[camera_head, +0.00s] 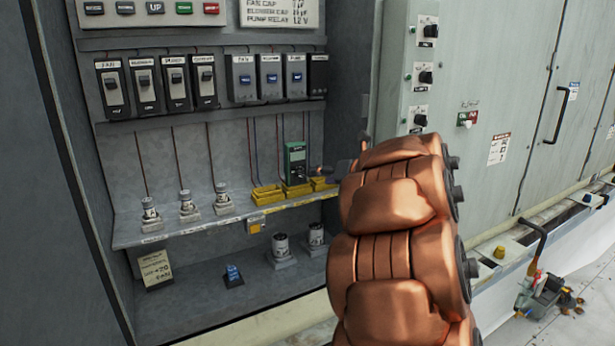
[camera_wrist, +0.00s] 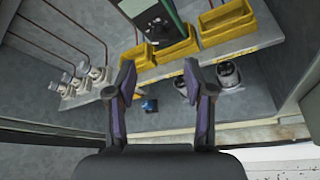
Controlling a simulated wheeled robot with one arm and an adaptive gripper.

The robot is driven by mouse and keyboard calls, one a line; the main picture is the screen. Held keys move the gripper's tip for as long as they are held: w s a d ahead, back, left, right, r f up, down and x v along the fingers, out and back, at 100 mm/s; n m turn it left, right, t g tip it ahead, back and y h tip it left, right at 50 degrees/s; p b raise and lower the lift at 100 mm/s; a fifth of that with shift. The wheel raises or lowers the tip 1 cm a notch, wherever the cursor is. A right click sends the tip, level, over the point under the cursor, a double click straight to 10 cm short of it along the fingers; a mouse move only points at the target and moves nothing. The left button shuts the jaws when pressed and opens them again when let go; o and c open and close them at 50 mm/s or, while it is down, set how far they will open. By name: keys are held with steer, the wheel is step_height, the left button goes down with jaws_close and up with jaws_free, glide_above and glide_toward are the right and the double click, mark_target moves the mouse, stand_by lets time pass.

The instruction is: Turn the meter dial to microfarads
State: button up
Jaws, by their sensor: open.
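The meter (camera_head: 295,160) is a green and dark handheld unit standing upright at the right part of the cabinet's shelf, behind a yellow bin. In the wrist view the meter (camera_wrist: 152,15) is at the top, cut off by the frame edge, with a pale screen area and a dark lower part. Its dial is too small to read in either view. My gripper (camera_wrist: 160,75) is open and empty, its two fingers apart below and in front of the meter. In the head view my copper arm reaches towards the shelf and hides most of my gripper.
Yellow bins (camera_wrist: 228,22) line the shelf (camera_head: 180,232) beside the meter. White cylindrical fuses (camera_head: 187,203) stand to the left. Capacitors (camera_head: 281,247) and a small blue-topped block (camera_head: 233,275) are below. Breakers (camera_head: 175,85) hang above. A panel with knobs (camera_head: 425,77) is at right.

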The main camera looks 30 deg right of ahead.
mark_target(303, 176)
steer(key=shift+p+x, duration=1.25)
steer(key=shift+x, duration=2.55)
